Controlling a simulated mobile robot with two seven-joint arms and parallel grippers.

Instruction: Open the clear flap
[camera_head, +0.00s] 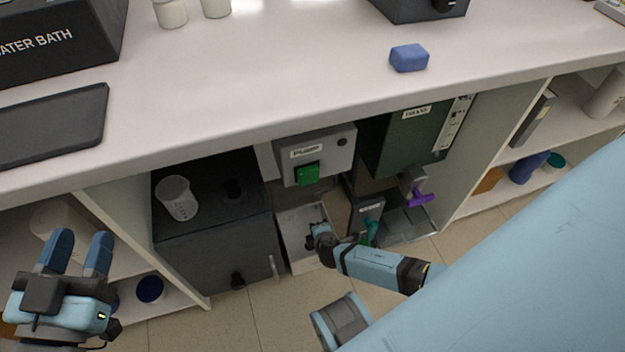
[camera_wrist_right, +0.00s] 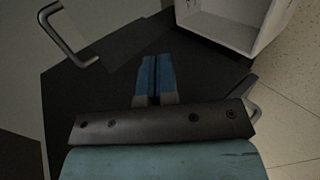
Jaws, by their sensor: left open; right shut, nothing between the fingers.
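The grey pump box (camera_head: 315,154) hangs under the bench with a green switch (camera_head: 308,174) on its front. I cannot clearly make out the clear flap; a faint see-through edge may show around the switch. My right gripper (camera_head: 314,236) is low under the bench, below the pump box and over the white open bin. In the right wrist view its blue fingers (camera_wrist_right: 157,64) are together and empty, in front of a dark surface. My left gripper (camera_head: 79,240) is open and empty at the lower left, far from the pump box.
A dark cabinet (camera_head: 210,250) with a beaker (camera_head: 177,198) on top stands left of the white bin (camera_head: 299,255). A green unit (camera_head: 405,140) and a purple-handled valve (camera_head: 418,197) are at the right. The bench edge (camera_head: 240,136) overhangs the space.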

